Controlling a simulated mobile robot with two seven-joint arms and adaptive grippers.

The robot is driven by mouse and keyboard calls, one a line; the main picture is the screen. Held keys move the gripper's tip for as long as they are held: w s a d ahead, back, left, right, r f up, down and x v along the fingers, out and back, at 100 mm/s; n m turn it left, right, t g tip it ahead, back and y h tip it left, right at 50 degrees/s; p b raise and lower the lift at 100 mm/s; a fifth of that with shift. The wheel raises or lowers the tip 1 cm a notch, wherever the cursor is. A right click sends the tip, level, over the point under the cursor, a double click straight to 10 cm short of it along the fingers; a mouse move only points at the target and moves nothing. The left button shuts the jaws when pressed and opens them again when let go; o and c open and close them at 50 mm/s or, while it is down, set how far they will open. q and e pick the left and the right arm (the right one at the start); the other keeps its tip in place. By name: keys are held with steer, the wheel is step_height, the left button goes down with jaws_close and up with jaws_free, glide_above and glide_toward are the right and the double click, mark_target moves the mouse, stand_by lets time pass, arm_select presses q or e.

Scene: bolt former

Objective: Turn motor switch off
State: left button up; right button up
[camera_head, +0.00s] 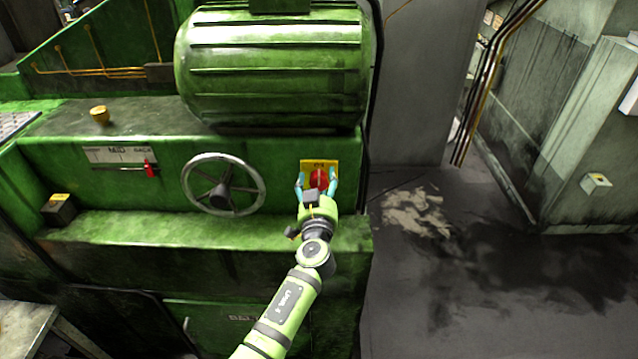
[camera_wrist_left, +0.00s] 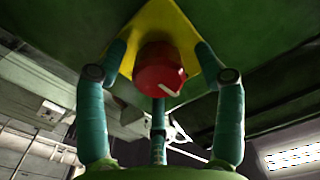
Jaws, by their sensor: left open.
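The motor switch is a red rotary knob (camera_head: 319,179) on a yellow plate (camera_head: 320,164), fixed to the green machine's front face below the big motor. In the left wrist view the red knob (camera_wrist_left: 159,70) shows a pale mark on its lower right, in front of the yellow plate (camera_wrist_left: 181,27). My left gripper (camera_head: 317,185) is open, with its teal fingers on both sides of the knob. In the wrist view, gaps show between the fingers (camera_wrist_left: 160,88) and the knob, and a third finger is below it. My right gripper is not in view.
A grey handwheel (camera_head: 223,184) sticks out left of the switch. A small red lever (camera_head: 150,169) is farther left. The green ribbed motor (camera_head: 273,68) overhangs above. A green ledge (camera_head: 150,236) runs below. Stained floor (camera_head: 450,290) to the right is open.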

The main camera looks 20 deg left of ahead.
arm_select(q)
steer(key=c, duration=1.2)
steer(key=shift+o, duration=0.2)
steer(key=shift+m, duration=0.3)
steer(key=shift+m+b, duration=0.5)
steer(key=shift+m, duration=0.4)
steer(key=m+b, duration=0.1)
steer(key=m, duration=0.2)
steer(key=shift+w+r, duration=0.1)
steer(key=shift+r, duration=0.05)
steer(key=m, duration=0.6)
steer(key=shift+d, duration=0.1)
steer(key=m, duration=0.3)
steer(key=shift+p, duration=0.3)
steer(key=shift+m+p, duration=0.3)
steer(key=shift+m, duration=1.4)
